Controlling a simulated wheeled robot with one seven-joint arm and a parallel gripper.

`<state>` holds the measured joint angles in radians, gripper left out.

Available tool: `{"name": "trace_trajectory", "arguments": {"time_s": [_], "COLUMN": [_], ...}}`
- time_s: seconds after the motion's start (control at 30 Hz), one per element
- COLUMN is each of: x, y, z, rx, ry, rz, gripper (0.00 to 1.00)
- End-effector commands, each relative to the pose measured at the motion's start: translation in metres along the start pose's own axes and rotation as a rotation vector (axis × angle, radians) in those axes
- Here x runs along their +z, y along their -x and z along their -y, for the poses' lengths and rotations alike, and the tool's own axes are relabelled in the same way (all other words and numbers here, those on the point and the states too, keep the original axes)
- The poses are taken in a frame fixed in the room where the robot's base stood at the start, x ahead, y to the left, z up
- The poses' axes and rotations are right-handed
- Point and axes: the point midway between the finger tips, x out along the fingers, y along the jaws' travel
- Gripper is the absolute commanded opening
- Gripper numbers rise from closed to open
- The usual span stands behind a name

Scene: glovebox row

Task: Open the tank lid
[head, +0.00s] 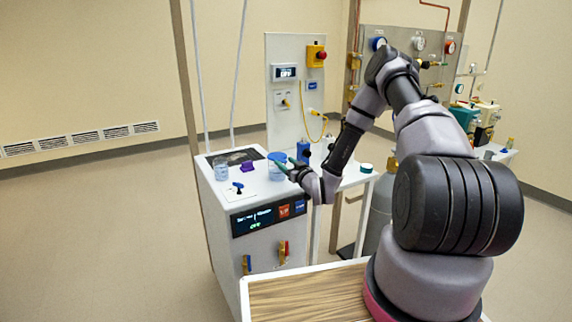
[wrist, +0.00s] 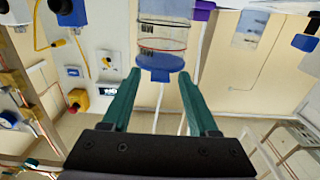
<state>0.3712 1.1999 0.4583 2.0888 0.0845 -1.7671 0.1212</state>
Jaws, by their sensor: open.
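A white bath unit (head: 225,200) stands left of my arm, with a lit display on its front. On its top is a small blue-topped knob (head: 238,185), which may be the tank lid's handle; I cannot make out the lid's edges. My gripper (head: 281,166) is at the right side of the unit's top, by a clear jar with a blue cap (head: 277,156). In the wrist view, which looks upside down, my gripper (wrist: 159,72) is open, its green fingers on either side of the jar's blue cap (wrist: 160,66). I cannot tell whether they touch it.
A second clear beaker (head: 221,170), a purple block (head: 247,165) and a dark panel (head: 240,156) are on the unit's top. A white upright panel (head: 295,90) with a red button stands behind. Blue bottles (head: 303,151) stand near my gripper. Floor at left is clear.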

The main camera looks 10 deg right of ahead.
Motion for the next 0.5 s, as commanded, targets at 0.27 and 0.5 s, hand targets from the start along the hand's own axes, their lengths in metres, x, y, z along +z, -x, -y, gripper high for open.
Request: {"name": "trace_trajectory", "arguments": {"time_s": [0.27, 0.5], "x": [-0.0001, -0.0001], "y": [-0.002, -0.0018], "z": [-0.0002, -0.0002], "rx": [0.0, 0.0], "ry": [0.0, 0.0], "rz": [0.0, 0.0], "gripper": [0.6, 0.0]}}
